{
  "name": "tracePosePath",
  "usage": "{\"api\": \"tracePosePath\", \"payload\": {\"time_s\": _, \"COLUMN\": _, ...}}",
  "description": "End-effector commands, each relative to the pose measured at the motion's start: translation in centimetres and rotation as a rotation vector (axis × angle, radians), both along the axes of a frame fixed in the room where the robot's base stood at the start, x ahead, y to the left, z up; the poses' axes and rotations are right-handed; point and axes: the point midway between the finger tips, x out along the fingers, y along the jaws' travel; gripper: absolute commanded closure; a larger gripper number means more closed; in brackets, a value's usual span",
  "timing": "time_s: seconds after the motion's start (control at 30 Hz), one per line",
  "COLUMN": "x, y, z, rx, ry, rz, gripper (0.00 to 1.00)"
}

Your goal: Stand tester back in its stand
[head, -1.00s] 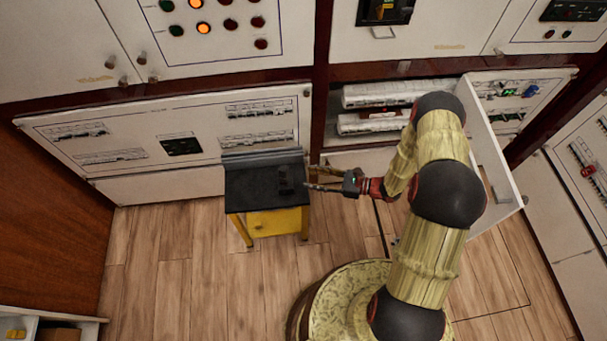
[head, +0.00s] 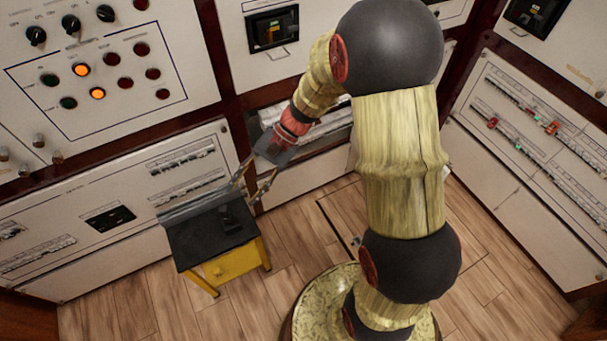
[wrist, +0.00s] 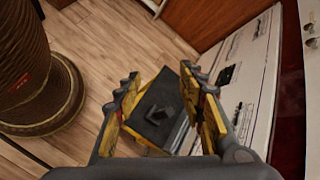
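A small dark object (head: 231,217) is on the black top of a yellow cart (head: 186,249); it also shows in the wrist view (wrist: 158,115). It looks like a block with a part standing up. I cannot tell tester from stand in it, as both would be dark and small here. My gripper (head: 247,186) is above and behind the cart's right back corner, its fingers apart. In the wrist view my gripper (wrist: 158,80) is open and empty, with the cart top and the dark object seen between its fingers, some way beyond them.
A raised grey rim (head: 200,200) runs along the cart's back edge, close to the cabinet fronts (head: 150,180). Breaker rows (head: 520,125) are on the right cabinet. Wood floor (head: 300,235) is clear between the cart and my base.

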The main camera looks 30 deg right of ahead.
Motion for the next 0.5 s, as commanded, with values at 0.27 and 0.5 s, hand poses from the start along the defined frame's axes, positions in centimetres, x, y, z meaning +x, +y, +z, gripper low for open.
{"api": "tracePosePath", "payload": {"time_s": 0.27, "x": -5.8, "y": -1.6, "z": 7.7, "rx": -0.305, "ry": -0.279, "rz": 0.248, "gripper": 0.60}}
{"api": "tracePosePath", "payload": {"time_s": 0.5, "x": -10.3, "y": -4.3, "z": 12.8, "rx": -0.573, "ry": -0.536, "rz": 0.416, "gripper": 0.60}}
